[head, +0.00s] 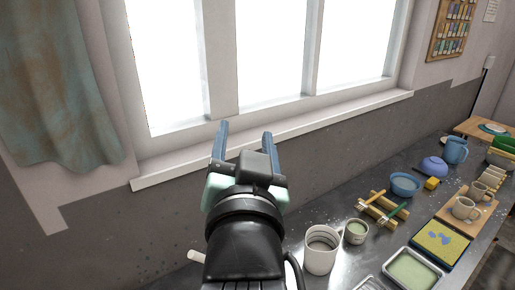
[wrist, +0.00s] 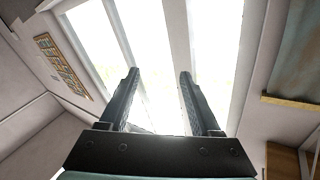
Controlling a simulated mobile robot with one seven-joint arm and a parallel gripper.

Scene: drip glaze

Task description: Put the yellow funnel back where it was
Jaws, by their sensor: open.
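My gripper (head: 244,131) is raised in front of the window, with its two fingers pointing up and apart. In the wrist view my gripper (wrist: 160,73) is open, with nothing between its fingers and only the bright window beyond. I cannot make out a yellow funnel in either view. A small yellow block-like thing (head: 432,183) lies on the workbench by the blue bowl, too small to identify surely. My arm hides part of the bench's near left.
The dark workbench (head: 340,262) holds a white pitcher (head: 321,250), a small green-filled cup (head: 356,232), brushes on a wooden rack (head: 382,208), a blue bowl (head: 405,185), a glaze tray (head: 411,271) and mugs on a board (head: 466,209). The window sill (head: 330,123) runs behind my gripper.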

